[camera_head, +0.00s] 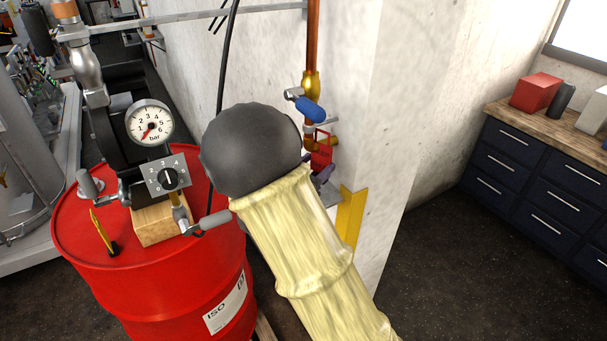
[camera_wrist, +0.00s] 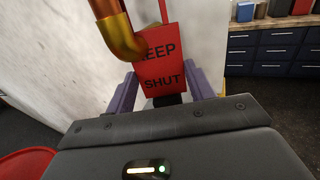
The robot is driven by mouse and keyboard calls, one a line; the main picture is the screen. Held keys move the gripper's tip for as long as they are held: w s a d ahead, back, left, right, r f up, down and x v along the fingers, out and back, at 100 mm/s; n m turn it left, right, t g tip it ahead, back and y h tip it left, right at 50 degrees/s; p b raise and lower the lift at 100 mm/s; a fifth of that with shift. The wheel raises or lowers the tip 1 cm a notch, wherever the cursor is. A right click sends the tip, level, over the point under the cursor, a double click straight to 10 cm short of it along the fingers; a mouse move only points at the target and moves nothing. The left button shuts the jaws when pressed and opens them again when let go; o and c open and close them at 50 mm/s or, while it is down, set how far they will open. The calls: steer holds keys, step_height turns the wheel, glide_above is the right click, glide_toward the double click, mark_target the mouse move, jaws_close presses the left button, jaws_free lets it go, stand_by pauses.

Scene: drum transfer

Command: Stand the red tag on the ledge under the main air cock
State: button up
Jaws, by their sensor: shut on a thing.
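The red tag (camera_wrist: 165,58), lettered "KEEP SHUT", is upright between the purple fingers of my gripper (camera_wrist: 163,88), which is shut on it. A brass elbow (camera_wrist: 121,38) covers the tag's upper left corner in the wrist view. In the head view the tag (camera_head: 321,154) shows partly, just beyond my dark wrist. The main air cock, with its blue handle (camera_head: 311,109), is above it on a copper pipe.
A red drum (camera_head: 150,285) with a gauge (camera_head: 150,123) and valve block stands at left. Dark drawers (camera_head: 545,175) stand at right, with bare floor before them.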

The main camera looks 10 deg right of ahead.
steer(key=shift+w+f+p, duration=0.3)
steer(key=shift+w+p, duration=0.1)
steer(key=shift+w, duration=0.1)
step_height(320, 180, down, 3)
steer(key=shift+r+p, duration=0.15)
steer(key=shift+p, duration=0.3)
steer(key=shift+f+b, duration=0.4)
steer(key=shift+f, duration=0.1)
steer(key=o, duration=1)
steer(key=shift+r, duration=0.1)
steer(key=shift+o, duration=0.2)
